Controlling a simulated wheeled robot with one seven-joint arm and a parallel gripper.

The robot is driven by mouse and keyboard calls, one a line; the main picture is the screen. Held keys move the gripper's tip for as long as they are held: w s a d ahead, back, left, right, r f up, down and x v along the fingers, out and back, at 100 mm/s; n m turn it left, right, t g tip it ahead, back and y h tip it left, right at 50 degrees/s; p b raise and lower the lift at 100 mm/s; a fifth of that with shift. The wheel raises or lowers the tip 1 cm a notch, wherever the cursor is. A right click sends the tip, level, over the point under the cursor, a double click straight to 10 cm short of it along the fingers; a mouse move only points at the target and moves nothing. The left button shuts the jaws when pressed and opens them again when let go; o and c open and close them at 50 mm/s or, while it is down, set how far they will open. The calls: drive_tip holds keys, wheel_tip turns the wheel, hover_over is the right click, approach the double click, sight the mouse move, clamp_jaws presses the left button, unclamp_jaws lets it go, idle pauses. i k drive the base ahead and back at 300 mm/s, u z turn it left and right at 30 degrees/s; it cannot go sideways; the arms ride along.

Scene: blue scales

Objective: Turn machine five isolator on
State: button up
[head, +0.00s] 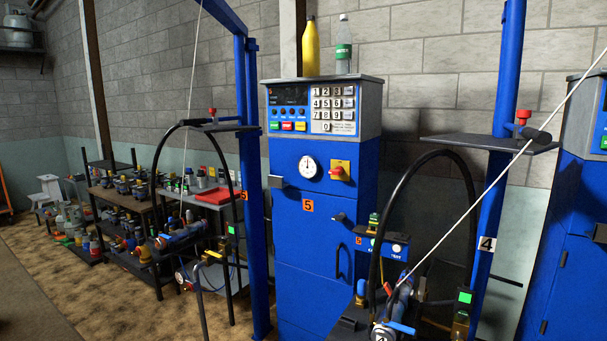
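The blue machine (312,260) stands upright in the middle of the head view, with an orange label 5 (307,206) on its front. The isolator (339,171) is a red rotary knob on a yellow plate, on the front right of the machine, below the keypad and right of a round white dial (309,167). The knob is too small for me to tell its position clearly. Nothing covers the isolator. My gripper is not in view.
A yellow bottle (311,47) and a clear bottle (343,46) stand on the machine. A blue post (496,170) labelled 4, a black hose (380,190) and a slanting cable crowd the right front. Cluttered benches (130,200) stand left; brown floor (110,295) is open at lower left.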

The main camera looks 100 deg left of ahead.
sight(339, 171)
drive_tip(key=k, duration=1.25)
drive_tip(key=u, duration=2.7)
drive_tip(key=i, duration=1.7)
